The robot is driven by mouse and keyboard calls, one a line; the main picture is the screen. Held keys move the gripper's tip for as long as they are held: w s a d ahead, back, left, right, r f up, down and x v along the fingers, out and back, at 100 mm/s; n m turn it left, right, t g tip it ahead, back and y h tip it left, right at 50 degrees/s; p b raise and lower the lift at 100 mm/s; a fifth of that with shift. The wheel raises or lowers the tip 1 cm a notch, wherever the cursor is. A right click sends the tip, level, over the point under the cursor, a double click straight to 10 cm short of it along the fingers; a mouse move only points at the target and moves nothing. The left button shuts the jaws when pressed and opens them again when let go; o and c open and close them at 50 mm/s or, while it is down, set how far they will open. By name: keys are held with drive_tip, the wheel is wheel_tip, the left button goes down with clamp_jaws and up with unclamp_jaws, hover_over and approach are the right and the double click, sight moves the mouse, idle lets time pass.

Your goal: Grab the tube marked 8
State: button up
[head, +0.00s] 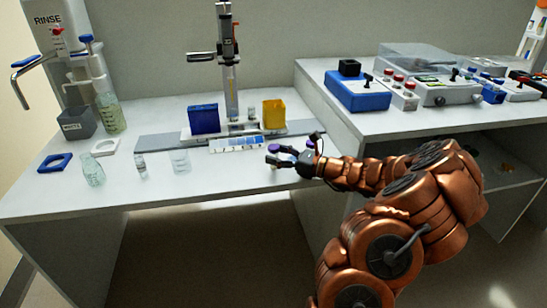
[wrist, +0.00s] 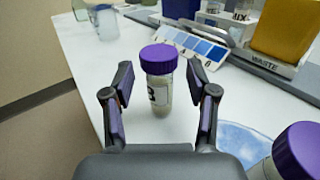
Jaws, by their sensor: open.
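A clear tube with a purple cap (wrist: 158,60) stands upright on the white bench, between the spread fingers of my gripper (wrist: 160,105) and slightly beyond their tips. Its white label carries a dark mark, partly turned away, that could be an 8; I cannot read it surely. The fingers are open, one on each side, with gaps to the tube. A second purple-capped tube (wrist: 298,150) is at the lower right, its label not in view. In the head view my gripper (head: 275,156) is low over the bench's front right, and a purple cap (head: 274,148) shows at the fingers.
A blue round dish (wrist: 235,140) lies right of the fingers. A blue colour strip (wrist: 195,45) lies behind the tube. A yellow holder (head: 274,114) and a blue holder (head: 204,119) stand farther back. Glassware, including a beaker (head: 180,162), stands to the left.

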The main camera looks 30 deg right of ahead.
drive_tip(key=shift+w+a, duration=0.35)
drive_tip(key=shift+w, duration=0.2)
clamp_jaws()
